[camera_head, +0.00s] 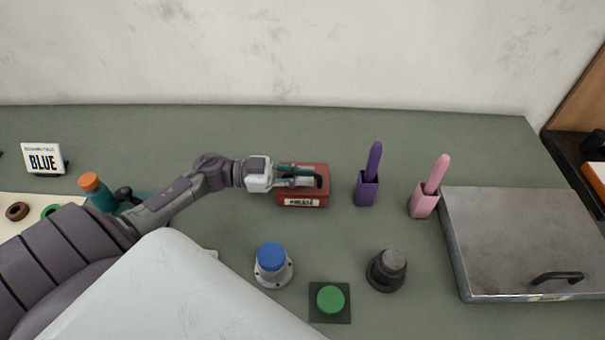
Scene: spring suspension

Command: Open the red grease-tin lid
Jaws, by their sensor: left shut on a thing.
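The red grease tin (303,200) stands on the green-grey bench near the middle, with a white label on its front. Its red lid (312,167) lies flat over the top as far as I can see. My left gripper (312,180) reaches in from the left, lies over the tin's top and is shut at the lid's right part. The fingers hide much of the lid, and the exact grip point is too small to make out. My right gripper does not show.
Right of the tin stand a purple holder (367,192) and a pink holder (423,206), each with an upright piece. A metal box (510,235) is at the right. A blue-topped piece (271,262), green button (330,299) and dark knob (387,272) are in front.

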